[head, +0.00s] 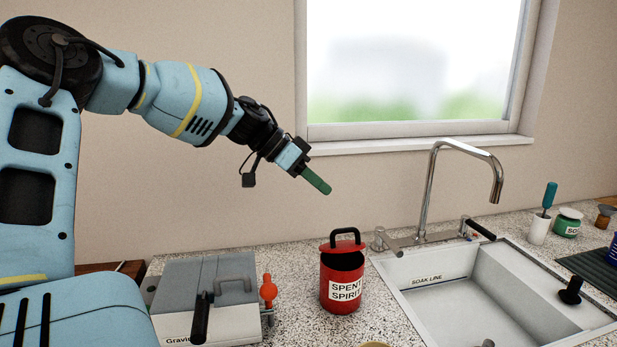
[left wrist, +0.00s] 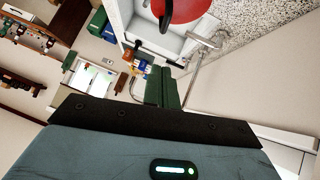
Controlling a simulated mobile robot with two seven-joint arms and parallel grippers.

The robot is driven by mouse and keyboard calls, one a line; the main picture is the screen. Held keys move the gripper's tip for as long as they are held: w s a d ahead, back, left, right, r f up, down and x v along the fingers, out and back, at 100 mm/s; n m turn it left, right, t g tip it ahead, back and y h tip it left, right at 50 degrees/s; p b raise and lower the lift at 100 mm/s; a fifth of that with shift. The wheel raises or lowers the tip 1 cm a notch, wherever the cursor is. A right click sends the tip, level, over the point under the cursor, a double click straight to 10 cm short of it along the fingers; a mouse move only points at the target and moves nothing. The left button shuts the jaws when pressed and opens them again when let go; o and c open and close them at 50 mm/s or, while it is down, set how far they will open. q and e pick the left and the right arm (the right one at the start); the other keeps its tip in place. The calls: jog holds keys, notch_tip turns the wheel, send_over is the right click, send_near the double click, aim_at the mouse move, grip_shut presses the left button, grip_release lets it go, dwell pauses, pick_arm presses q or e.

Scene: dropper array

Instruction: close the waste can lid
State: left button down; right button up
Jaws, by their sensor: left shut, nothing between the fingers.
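The red waste can (head: 341,288), labelled "SPENT SPIRIT", stands upright on the speckled counter left of the sink. Its red lid (head: 328,247) with a black handle (head: 344,236) is raised at the back, and the dark opening shows below it. My left gripper (head: 325,188) is shut and empty, in the air above and slightly left of the can, apart from it. Its green fingers (left wrist: 162,88) show together in the left wrist view, where a red round part of the can or lid (left wrist: 182,10) is cut by the top edge. My right gripper is not in view.
A grey-and-white box device (head: 210,290) with a red knob piece (head: 268,290) stands just left of the can. The chrome faucet (head: 430,200) and sink (head: 410,272) are to its right. A window (head: 415,130) is behind. The air around my left gripper is free.

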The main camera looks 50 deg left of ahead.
pick_arm(q)
jog(key=d+f, duration=0.1)
jog(key=w+f, duration=0.1)
jog(key=f, duration=0.1)
jog(key=w+d+f, duration=0.1)
jog(key=f, duration=0.1)
jog(key=shift+w+d+f, duration=0.25)
jog(key=shift+d, duration=0.1)
jog(key=shift+d+f, duration=0.1)
jog(key=shift+f, duration=0.6)
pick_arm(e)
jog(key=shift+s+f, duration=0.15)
pick_arm(q)
jog(key=shift+f, duration=0.1)
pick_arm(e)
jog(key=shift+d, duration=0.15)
